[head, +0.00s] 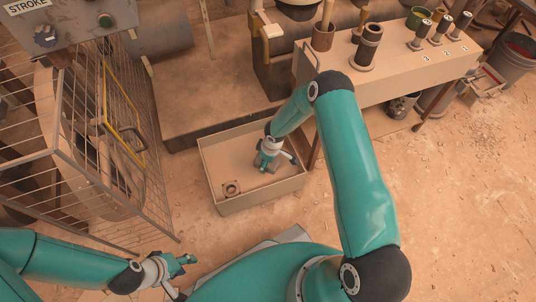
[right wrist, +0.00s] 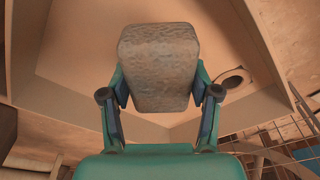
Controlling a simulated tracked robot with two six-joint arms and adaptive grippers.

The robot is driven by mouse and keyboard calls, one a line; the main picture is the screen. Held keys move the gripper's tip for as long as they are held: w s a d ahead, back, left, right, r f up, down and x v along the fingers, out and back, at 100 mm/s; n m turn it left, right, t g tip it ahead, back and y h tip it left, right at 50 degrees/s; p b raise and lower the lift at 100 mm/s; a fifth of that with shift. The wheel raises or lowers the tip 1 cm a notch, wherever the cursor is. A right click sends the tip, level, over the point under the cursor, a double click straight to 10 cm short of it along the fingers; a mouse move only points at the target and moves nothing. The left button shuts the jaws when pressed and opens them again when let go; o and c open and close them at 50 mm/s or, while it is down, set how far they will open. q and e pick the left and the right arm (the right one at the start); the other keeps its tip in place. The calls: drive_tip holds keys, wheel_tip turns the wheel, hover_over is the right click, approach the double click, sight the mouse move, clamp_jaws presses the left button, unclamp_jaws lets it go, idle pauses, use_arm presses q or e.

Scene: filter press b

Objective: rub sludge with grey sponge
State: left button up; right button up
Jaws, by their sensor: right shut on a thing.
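My right gripper (right wrist: 158,100) is shut on a grey-brown, rough-faced block, the grey sponge (right wrist: 158,62), gripped by its two sides. In the head view my right gripper (head: 268,158) points down into a shallow beige tray (head: 262,196) on the floor, near its right half. The sponge is mostly hidden there by the gripper. Whether it touches the tray floor I cannot tell. No sludge patch stands out clearly in either view. My left gripper (head: 185,262) is low at the lower left, away from the tray, with no object seen in it.
A wire cage (head: 100,150) stands left of the tray. A bench (head: 400,75) with cups and several numbered handles stands behind right. The sandy floor at right is open.

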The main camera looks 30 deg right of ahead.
drive_tip(key=shift+r+p, duration=0.8)
drive_tip(key=shift+r, duration=0.75)
use_arm(q)
drive_tip(key=shift+d+r, duration=0.15)
drive_tip(key=shift+r, duration=0.8)
drive_tip(key=shift+w, duration=0.1)
